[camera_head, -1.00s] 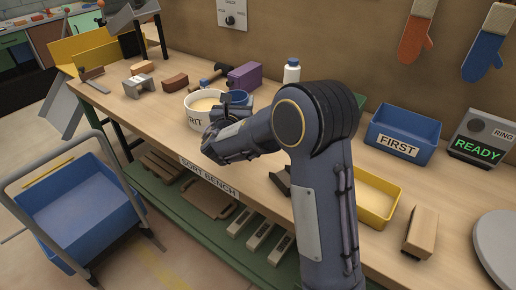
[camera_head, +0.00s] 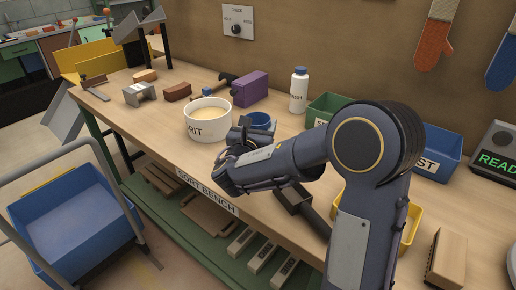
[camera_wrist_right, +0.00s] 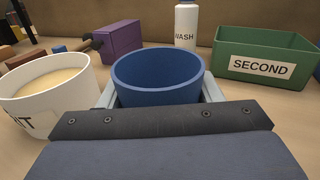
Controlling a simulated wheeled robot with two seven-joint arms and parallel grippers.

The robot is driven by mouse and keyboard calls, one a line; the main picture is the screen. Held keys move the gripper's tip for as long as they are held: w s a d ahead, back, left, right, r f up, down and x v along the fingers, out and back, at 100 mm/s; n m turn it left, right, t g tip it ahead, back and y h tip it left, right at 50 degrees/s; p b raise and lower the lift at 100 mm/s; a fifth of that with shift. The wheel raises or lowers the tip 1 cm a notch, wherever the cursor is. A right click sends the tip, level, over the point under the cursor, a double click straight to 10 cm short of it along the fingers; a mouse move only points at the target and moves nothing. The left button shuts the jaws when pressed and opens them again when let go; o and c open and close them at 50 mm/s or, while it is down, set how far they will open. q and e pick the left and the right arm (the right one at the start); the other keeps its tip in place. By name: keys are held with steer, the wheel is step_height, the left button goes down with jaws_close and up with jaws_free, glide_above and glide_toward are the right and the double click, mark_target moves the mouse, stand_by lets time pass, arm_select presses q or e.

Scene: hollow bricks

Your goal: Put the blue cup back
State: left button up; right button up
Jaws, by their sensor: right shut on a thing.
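The blue cup (camera_wrist_right: 158,83) is upright between the fingers of my right gripper (camera_wrist_right: 158,100) in the right wrist view. The gripper is shut on it. In the head view only the upper part of the blue cup (camera_head: 260,121) shows behind my right gripper (camera_head: 246,137), and the arm hides the rest. The cup is just right of the white tub marked with letters ending in "RIT" (camera_head: 208,127). Whether the cup's base touches the bench cannot be seen. My left gripper is not in view.
On the bench (camera_head: 160,118), a white bottle (camera_head: 299,92), a purple box (camera_head: 250,88) and a green bin marked SECOND (camera_wrist_right: 262,69) stand behind the cup. A blue bin (camera_head: 437,150) and yellow tray (camera_head: 411,222) are to the right.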

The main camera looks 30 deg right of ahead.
steer(key=shift+s+a+f, duration=0.45)
steer(key=shift+s+f, duration=0.15)
steer(key=shift+f, duration=0.25)
steer(key=shift+s+a+f+b, duration=0.15)
steer(key=shift+f+b, duration=0.1)
steer(key=shift+f, duration=0.65)
steer(key=shift+s+d+f+b, duration=0.1)
steer(key=shift+f+b, duration=0.15)
steer(key=shift+f, duration=0.6)
steer(key=shift+f, duration=0.15)
steer(key=o, duration=1.1)
steer(key=shift+r, duration=0.3)
steer(key=v, duration=1.2)
steer(key=shift+f, duration=0.1)
